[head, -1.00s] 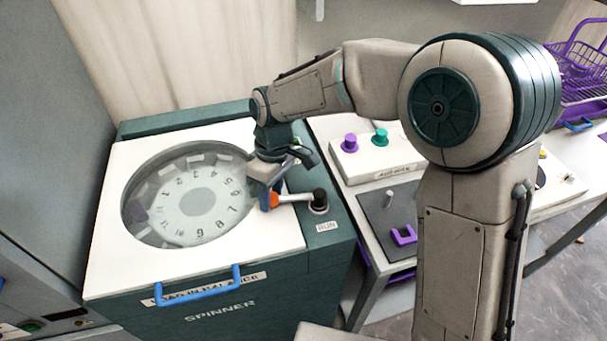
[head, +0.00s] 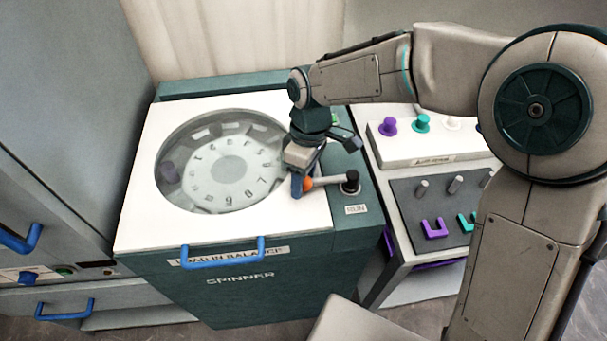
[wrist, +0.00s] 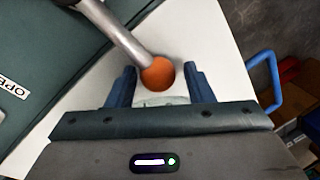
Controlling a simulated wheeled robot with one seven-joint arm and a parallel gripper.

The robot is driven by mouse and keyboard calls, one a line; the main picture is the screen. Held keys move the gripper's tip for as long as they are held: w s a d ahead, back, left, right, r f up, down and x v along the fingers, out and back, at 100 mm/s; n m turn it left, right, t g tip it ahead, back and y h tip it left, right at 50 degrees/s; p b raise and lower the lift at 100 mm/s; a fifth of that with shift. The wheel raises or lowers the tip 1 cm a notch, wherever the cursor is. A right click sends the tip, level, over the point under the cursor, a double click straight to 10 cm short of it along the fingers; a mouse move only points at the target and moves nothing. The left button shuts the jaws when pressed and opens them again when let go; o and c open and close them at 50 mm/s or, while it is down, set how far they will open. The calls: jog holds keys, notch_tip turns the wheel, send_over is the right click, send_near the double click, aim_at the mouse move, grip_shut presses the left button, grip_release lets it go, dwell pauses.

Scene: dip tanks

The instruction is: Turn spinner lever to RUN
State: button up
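The spinner lever (head: 328,182) is a silver rod with an orange ball knob (head: 308,184) and a black pivot (head: 350,182). It lies across the spinner's right top edge, with its knob to the left over the white lid. A RUN label (head: 356,209) sits just in front of the pivot. My gripper (head: 303,188) is at the knob. In the wrist view my gripper (wrist: 160,72) is open, with a blue finger on each side of the orange knob (wrist: 158,74) and small gaps visible.
The spinner (head: 270,270) has a round window over a numbered drum (head: 232,170) and a blue front handle (head: 222,256). A side bench at the right holds a white box with coloured knobs (head: 430,145) and a grey panel (head: 410,205) with pegs. Grey cabinets (head: 60,130) stand at the left.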

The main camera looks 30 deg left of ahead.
jog(key=shift+r, duration=0.1)
jog(key=w+r, duration=0.1)
jog(key=r, duration=0.8)
jog(key=w+r, duration=0.1)
jog(key=r, duration=0.3)
jog(key=shift+w+r, duration=0.2)
jog(key=shift+w, duration=0.1)
jog(key=d+f+m+t, duration=0.3)
jog(key=d+m, duration=1)
jog(key=d, duration=1.5)
jog(key=s+d+m, duration=0.1)
jog(key=d+m, duration=0.1)
jog(key=s+d+f+m+t, duration=0.1)
jog(key=s+d+m, duration=0.1)
jog(key=d, duration=0.1)
jog(key=s+d+f+m+t, duration=0.1)
jog(key=s+d+m, duration=0.1)
jog(key=d, duration=0.1)
jog(key=shift+d, duration=0.15)
jog(key=shift+w, duration=0.1)
jog(key=shift+c, duration=1.9)
